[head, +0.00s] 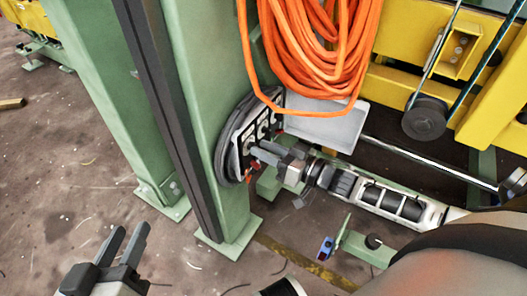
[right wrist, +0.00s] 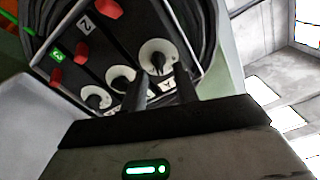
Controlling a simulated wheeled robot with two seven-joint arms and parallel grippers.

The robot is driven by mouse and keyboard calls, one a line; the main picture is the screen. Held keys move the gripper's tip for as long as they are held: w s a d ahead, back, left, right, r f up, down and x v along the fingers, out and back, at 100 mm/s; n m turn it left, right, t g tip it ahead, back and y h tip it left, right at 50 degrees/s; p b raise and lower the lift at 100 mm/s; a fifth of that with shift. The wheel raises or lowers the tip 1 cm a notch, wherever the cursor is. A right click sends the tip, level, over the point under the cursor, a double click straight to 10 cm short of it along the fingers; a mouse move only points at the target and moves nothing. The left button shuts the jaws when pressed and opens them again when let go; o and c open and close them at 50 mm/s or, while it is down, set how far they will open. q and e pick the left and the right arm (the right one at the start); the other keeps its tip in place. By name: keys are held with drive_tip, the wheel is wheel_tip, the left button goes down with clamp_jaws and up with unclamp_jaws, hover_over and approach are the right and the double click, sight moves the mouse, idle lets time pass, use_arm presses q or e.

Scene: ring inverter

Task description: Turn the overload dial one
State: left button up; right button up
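A dark control panel on the green post carries three white dials with black knobs; it shows in the head view (head: 248,138) and the right wrist view (right wrist: 125,50). The rightmost dial (right wrist: 148,47) lines up with a red switch (right wrist: 108,9) whose number is out of view; the middle dial (right wrist: 115,75) and left dial (right wrist: 92,94) line up with labels 2 and 3. My right gripper (head: 262,153) is at the panel. Its fingers (right wrist: 162,74) are apart, around or just before the rightmost knob; contact is unclear. My left gripper (head: 128,238) is open and empty, low at left.
An orange cable coil (head: 315,45) hangs just above the panel. A grey tray-like plate (head: 335,125) is beside it. The green post (head: 190,75) rises left of the panel. Yellow machinery (head: 400,85) is at right. The floor (head: 65,160) at left is mostly clear.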

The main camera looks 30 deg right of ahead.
drive_tip(key=shift+w+a, duration=0.25)
drive_tip(key=shift+w, duration=0.15)
clamp_jaws()
use_arm(q)
drive_tip(key=shift+r, duration=0.1)
